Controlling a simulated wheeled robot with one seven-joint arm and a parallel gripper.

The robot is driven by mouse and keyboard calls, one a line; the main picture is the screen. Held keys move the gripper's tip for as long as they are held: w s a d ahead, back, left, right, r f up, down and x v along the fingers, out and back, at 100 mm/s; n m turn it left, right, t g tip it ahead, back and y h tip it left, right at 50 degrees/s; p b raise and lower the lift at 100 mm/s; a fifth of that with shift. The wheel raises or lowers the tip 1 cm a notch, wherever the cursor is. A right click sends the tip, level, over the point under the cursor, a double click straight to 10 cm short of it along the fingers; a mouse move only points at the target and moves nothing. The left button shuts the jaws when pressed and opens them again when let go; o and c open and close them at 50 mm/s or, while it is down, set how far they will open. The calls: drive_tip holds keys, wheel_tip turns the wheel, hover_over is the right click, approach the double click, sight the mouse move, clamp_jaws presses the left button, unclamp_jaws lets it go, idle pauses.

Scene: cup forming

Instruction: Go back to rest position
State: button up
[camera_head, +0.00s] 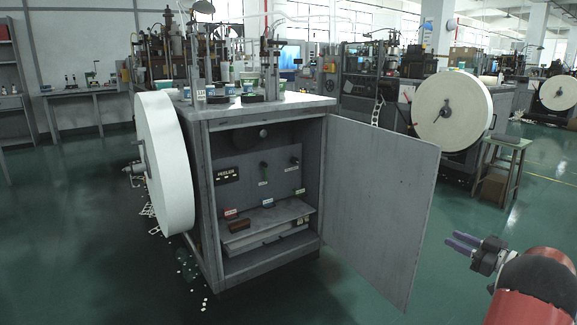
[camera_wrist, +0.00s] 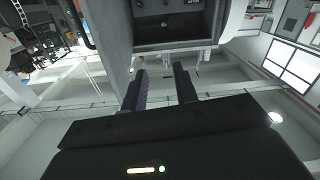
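My gripper (camera_head: 459,241) is at the lower right of the head view, at the end of my red and black arm. Its fingers point left toward the open cabinet door (camera_head: 385,195), with a gap between them and the door in the picture. In the wrist view my gripper (camera_wrist: 160,68) shows two dark fingers standing apart, with nothing between them. The grey machine cabinet (camera_head: 262,270) stands in the middle of the head view. Its door is swung wide open to the right. The cabinet's dark inside also shows at the top of the wrist view (camera_wrist: 175,30), which appears upside down.
A large white paper roll (camera_head: 165,160) is on the cabinet's left side. Paper scraps lie on the floor at the left. Green floor between the door and my arm is clear.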

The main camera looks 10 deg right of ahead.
drive_tip(key=w+a+r+m+t+h, duration=0.1)
drive_tip(key=w+a+r+h, duration=0.15)
drive_tip(key=r, duration=0.25)
drive_tip(key=w+a+r+m+h, duration=0.2)
drive_tip(key=a+r+h, duration=0.2)
drive_tip(key=r, duration=0.2)
drive_tip(key=w+a+r+m+t+h, duration=0.1)
drive_tip(key=w+a+r+h, duration=0.2)
drive_tip(key=r, duration=0.2)
drive_tip(key=s+a+r+m+g+h, duration=0.2)
drive_tip(key=s+a+r+m+h, duration=0.1)
drive_tip(key=a, duration=0.3)
drive_tip(key=s+a+f+g+y, duration=0.1)
drive_tip(key=s+a+f+g, duration=0.2)
drive_tip(key=s+a, duration=0.6)
drive_tip(key=s+a+f+g+y, duration=0.2)
drive_tip(key=s+a+f+g, duration=0.2)
drive_tip(key=s+a+f, duration=0.3)
drive_tip(key=s+a+f+g+y, duration=0.1)
drive_tip(key=s+a+f+g, duration=0.2)
drive_tip(key=s+a+f, duration=0.3)
drive_tip(key=s+a, duration=0.5)
drive_tip(key=s, duration=0.4)
drive_tip(key=shift+s+a+g+y, duration=0.2)
drive_tip(key=shift+s+g+y, duration=0.1)
drive_tip(key=shift+s+y, duration=0.05)
drive_tip(key=shift+f, duration=0.1)
